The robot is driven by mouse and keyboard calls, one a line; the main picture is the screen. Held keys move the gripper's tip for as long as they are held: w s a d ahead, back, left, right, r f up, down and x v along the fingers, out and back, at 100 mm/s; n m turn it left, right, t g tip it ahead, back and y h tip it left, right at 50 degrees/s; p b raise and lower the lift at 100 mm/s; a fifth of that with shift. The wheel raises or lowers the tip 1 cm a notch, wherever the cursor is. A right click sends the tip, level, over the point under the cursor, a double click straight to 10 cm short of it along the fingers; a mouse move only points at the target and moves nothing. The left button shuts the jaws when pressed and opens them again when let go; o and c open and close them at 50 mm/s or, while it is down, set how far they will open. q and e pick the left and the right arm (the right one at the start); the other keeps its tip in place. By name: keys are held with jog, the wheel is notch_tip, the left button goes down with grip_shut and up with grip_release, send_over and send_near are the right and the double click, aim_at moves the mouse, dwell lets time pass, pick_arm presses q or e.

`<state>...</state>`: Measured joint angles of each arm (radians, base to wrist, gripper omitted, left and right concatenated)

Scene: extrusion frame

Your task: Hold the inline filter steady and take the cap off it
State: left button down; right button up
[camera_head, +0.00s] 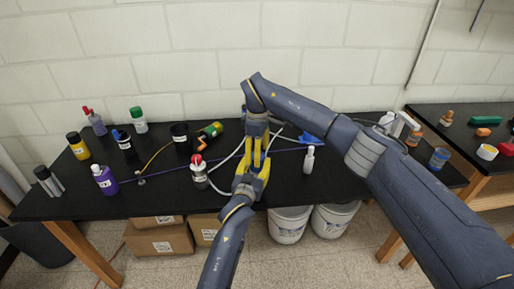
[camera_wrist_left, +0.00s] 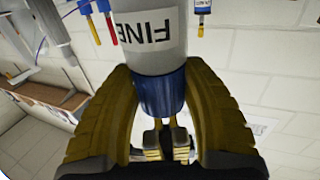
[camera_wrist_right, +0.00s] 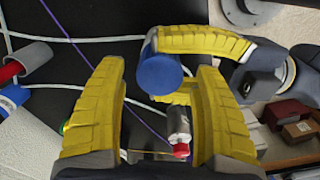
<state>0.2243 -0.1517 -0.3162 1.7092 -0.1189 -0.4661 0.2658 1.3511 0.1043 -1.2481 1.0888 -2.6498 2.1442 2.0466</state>
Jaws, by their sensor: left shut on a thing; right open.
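The inline filter (camera_wrist_left: 155,55) is a grey cylinder with a white FINE label, upside down in the left wrist view, and a blue end (camera_wrist_left: 160,95). My left gripper (camera_wrist_left: 160,78) is shut on it, one yellow finger on each side. In the right wrist view a round blue end face (camera_wrist_right: 158,75) shows beside the left gripper's fingers; I cannot tell if it is the same end.
The black bench (camera_head: 110,205) holds several bottles at left, including a red-capped one (camera_head: 198,172). A green-and-yellow tool (camera_head: 210,132) lies behind, a white bottle (camera_head: 309,160) stands at right. Cables cross the bench. The front left of the bench is mostly clear.

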jog(key=shift+f, duration=2.55)
jog(key=shift+c, duration=0.3)
jog(key=c, duration=1.3)
jog(key=o, duration=1.2)
jog(key=shift+r, duration=2.25)
